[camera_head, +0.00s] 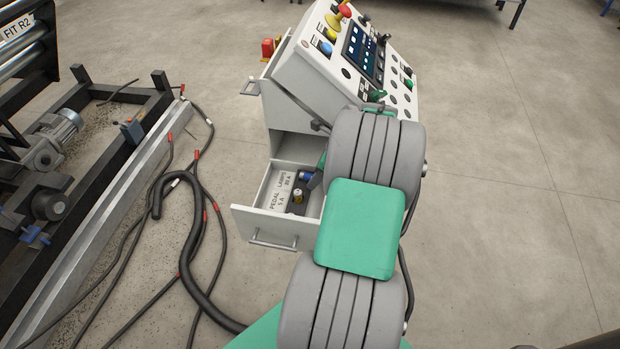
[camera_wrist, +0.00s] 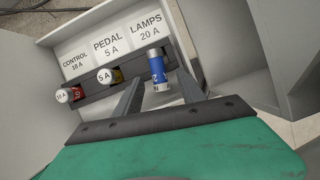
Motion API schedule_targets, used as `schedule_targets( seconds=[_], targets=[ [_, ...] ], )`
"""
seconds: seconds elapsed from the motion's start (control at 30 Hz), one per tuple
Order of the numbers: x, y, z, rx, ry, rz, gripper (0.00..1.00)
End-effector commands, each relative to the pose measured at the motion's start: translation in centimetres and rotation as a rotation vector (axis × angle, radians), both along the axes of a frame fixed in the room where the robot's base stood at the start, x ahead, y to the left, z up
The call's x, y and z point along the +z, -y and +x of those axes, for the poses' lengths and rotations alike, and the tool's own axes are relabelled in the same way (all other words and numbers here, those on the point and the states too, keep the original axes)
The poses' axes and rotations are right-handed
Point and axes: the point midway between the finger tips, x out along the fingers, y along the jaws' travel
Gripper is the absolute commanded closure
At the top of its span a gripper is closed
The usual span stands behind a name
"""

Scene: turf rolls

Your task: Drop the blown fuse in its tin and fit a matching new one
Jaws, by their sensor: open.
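An open drawer (camera_head: 268,222) in the console holds fuses in a dark rack, with labels behind them in the wrist view: CONTROL 10 A, PEDAL 5 A and LAMPS 20 A. A red fuse (camera_wrist: 77,94) with a white end marked 10 A is at left. A yellow fuse (camera_wrist: 117,75) marked 5 A is in the middle. A blue fuse (camera_wrist: 157,66) stands at the LAMPS place. My gripper (camera_wrist: 160,88) is open, its fingers either side of the blue fuse's lower part; contact cannot be told. No blown fuse or tin can be made out.
The console panel (camera_head: 345,55) has buttons and a screen. An upper drawer (camera_head: 250,88) projects at its left, with red items (camera_head: 270,47) near it. Cables (camera_head: 195,230) lie on the floor. A sign reading FIT R2 (camera_head: 17,28) is on the machine at left. Floor at right is clear.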

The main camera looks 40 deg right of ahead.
Motion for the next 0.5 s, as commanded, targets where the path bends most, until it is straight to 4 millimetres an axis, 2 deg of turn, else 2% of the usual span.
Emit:
schedule_targets(
  seconds=[0.07, 0.5],
  targets=[
    [0.01, 0.00, -0.02, 0.000, 0.000, 0.000, 0.56],
    [0.04, 0.00, -0.03, 0.000, 0.000, 0.000, 0.92]
  ],
)
